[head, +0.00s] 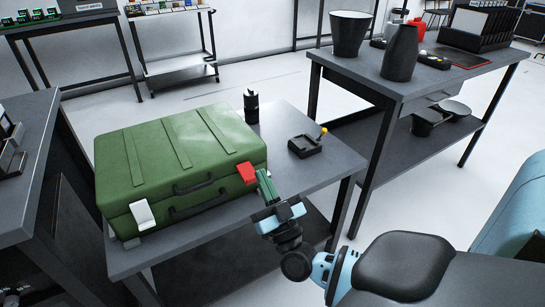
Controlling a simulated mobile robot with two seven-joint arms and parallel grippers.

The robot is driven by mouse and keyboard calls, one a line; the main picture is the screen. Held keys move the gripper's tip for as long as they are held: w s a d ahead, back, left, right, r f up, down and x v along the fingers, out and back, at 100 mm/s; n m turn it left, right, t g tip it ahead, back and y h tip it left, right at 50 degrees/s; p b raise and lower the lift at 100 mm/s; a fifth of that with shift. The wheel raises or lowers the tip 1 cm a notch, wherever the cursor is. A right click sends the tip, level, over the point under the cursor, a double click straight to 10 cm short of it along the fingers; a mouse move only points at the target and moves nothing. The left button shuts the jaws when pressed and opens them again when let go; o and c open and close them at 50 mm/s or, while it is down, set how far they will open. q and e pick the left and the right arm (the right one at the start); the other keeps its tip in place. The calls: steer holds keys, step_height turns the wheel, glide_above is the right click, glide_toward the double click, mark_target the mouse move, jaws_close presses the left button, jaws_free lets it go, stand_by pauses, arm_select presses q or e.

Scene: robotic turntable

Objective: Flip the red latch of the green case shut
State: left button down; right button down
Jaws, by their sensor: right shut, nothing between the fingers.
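The green case (185,155) lies closed on a dark grey table (320,167), its front with two dark handles facing me. A red latch (247,173) is at the right end of its front edge, and it looks tilted outward; I cannot tell whether it is fastened. A white latch (143,214) is at the left end of the front. My right gripper (267,187) is shut and empty, its fingertips just right of the red latch. I cannot tell whether they touch it. My left gripper is not in view.
A taller table (430,80) at the right holds a dark vase (400,53) and a bucket (349,34).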

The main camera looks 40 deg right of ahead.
mark_target(248, 171)
steer(key=w+f+b, duration=0.1)
steer(key=w+f, duration=0.1)
steer(key=shift+w+d+f+b, duration=0.35)
steer(key=shift+f, duration=0.05)
stand_by(0.3)
